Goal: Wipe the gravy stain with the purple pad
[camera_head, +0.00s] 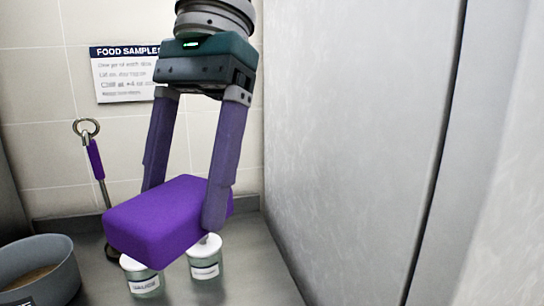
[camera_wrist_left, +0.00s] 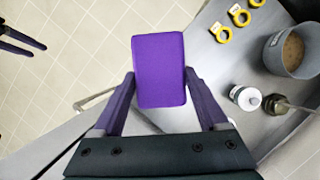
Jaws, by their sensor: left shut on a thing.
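The purple pad (camera_head: 160,218) is a thick block held in my left gripper (camera_head: 183,207), in the air in front of the small jars. In the left wrist view the pad (camera_wrist_left: 158,70) sits between the two fingers of this gripper (camera_wrist_left: 159,76), which is shut on it. My right gripper (camera_wrist_left: 22,40) shows at the upper left of the left wrist view, its two fingers apart with nothing seen between them. I see no gravy stain in either view; the pad and arm hide part of the counter.
Two white-lidded jars (camera_head: 205,258) stand on the grey counter (camera_head: 245,275). A grey pot (camera_head: 60,272) with brown contents is at lower left. A purple-handled utensil (camera_head: 96,160) stands by the tiled wall. A tall metal panel (camera_head: 360,130) bounds the right. Yellow rings (camera_wrist_left: 221,33) lie on the counter.

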